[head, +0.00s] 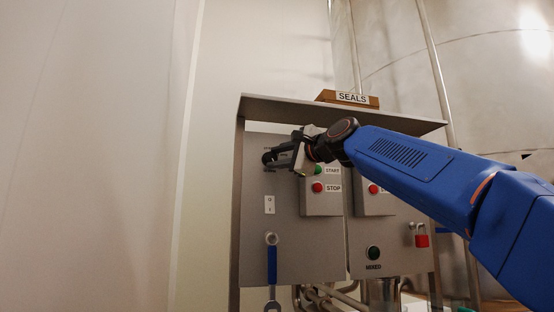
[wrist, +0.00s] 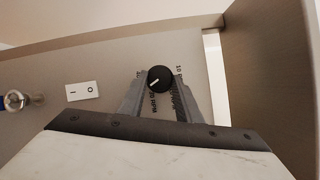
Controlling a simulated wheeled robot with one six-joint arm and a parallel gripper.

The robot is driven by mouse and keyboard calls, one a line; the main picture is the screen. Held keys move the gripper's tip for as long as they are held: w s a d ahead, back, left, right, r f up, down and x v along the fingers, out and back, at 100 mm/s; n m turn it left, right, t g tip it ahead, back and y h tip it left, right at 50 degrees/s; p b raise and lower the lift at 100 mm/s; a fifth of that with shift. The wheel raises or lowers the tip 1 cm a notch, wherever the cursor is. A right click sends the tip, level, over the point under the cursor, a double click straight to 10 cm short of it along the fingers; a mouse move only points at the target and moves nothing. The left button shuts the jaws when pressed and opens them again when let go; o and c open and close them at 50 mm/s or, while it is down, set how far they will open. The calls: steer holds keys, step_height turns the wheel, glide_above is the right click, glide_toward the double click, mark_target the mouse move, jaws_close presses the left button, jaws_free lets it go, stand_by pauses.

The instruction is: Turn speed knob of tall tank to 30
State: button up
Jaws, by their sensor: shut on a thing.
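The speed knob (wrist: 159,79) is a round black dial with a white pointer mark, on the grey panel in the wrist view. Its pointer slants to the lower left of that picture. Small numbers and RPM print surround it; the fingers partly cover them, and I cannot read the exact setting. My gripper (wrist: 160,88) has one finger on each side of the knob and is shut on it. In the head view my gripper (head: 276,158) reaches the upper left of the panel (head: 253,185), where it hides the knob.
A box with a green START and a red STOP button (head: 317,187) sits close right of my gripper. A hood (head: 290,107) overhangs the panel, with a SEALS box (head: 347,99) on top.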

steer(key=n+g+h, duration=0.1)
steer(key=n, duration=0.4)
steer(key=shift+a+r+g+h, duration=0.1)
steer(key=shift+r+g+h, duration=0.1)
steer(key=shift+g+h, duration=0.2)
steer(key=shift+n, duration=0.3)
steer(key=o, duration=1.1)
steer(key=shift+c, duration=0.2)
steer(key=shift+s+r, duration=0.1)
steer(key=v, duration=1.7)
steer(key=shift+s+r, duration=0.1)
